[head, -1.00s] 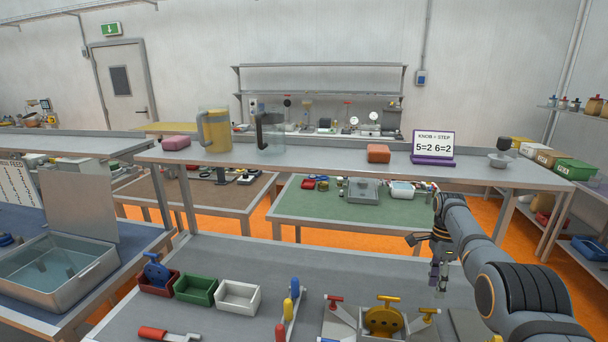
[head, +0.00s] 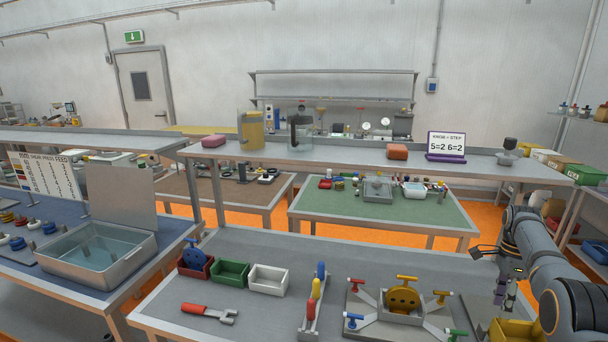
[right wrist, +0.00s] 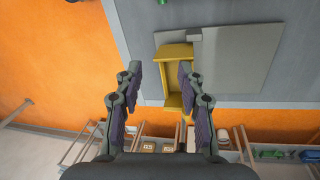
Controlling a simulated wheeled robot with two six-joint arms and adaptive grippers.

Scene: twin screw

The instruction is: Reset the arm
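My right gripper (head: 505,288) hangs at the right end of the near workbench (head: 250,320), with its arm coming in from the right edge. The right wrist view shows the same gripper (right wrist: 159,74) with its two fingers spread apart and nothing between them. A yellow bin (right wrist: 175,66) lies beyond the fingertips in that view; the bin also shows in the head view (head: 515,332), partly cut off and partly behind my arm. My left gripper is not in either view.
A fixture with a yellow knob (head: 403,298) and coloured taps stands left of my right gripper. Red, green (head: 232,273) and white (head: 269,280) bins and a red-handled wrench (head: 208,312) lie further left. A raised shelf (head: 340,156) runs behind, holding a sign (head: 446,145).

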